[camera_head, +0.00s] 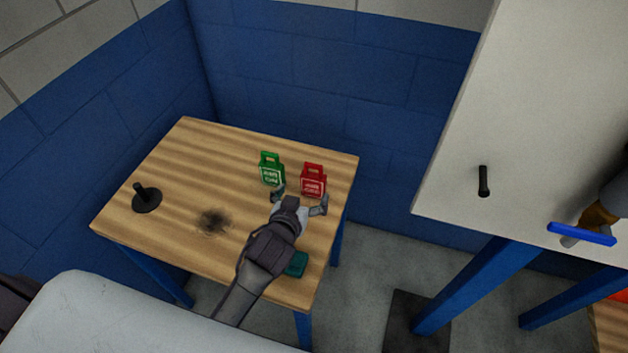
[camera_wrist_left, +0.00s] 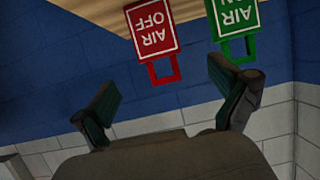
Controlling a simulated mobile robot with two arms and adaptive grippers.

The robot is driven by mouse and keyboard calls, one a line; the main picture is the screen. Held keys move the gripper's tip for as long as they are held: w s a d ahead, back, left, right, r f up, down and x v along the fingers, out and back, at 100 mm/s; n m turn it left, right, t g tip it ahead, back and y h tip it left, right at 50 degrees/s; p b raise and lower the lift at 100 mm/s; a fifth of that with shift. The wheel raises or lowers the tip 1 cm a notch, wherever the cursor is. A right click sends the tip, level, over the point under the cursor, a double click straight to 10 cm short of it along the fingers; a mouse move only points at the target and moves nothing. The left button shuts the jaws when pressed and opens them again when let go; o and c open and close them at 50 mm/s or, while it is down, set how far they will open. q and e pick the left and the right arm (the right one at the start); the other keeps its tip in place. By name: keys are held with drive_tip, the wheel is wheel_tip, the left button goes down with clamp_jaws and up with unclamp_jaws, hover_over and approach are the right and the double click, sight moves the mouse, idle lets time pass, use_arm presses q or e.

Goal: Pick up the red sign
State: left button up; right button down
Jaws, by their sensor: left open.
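The red sign (camera_head: 313,181) reads "AIR OFF" and has a loop handle. It stands near the right edge of a wooden table. My left gripper (camera_head: 300,199) is open and empty just in front of it, fingers spread to either side. In the left wrist view the red sign (camera_wrist_left: 151,29) appears upside down at the top. My right gripper is not in view.
A green "AIR ON" sign (camera_head: 270,168) stands just left of the red one. A black-based stand (camera_head: 146,199) and a small teal object (camera_head: 297,264) are on the table (camera_head: 185,150). A white panel (camera_head: 545,120) with a blue-handled valve (camera_head: 581,234) rises at right.

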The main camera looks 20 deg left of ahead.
sight(312, 180)
use_arm(q)
drive_tip(key=x, duration=0.3)
drive_tip(key=shift+w, duration=0.15)
drive_tip(key=shift+x, duration=0.9)
drive_tip(key=x, duration=0.3)
drive_tip(key=shift+w+d+f+p, duration=0.1)
drive_tip(key=shift+w+f+p, duration=0.15)
drive_tip(key=shift+p, duration=0.1)
drive_tip(key=shift+w+f, duration=0.2)
drive_tip(key=shift+w, duration=0.15)
drive_tip(key=shift+s, duration=0.1)
drive_tip(key=c, duration=1.1)
drive_tip(key=shift+c, duration=0.8)
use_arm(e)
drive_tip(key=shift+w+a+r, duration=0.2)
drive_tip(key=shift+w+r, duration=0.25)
use_arm(q)
drive_tip(key=shift+r, duration=0.1)
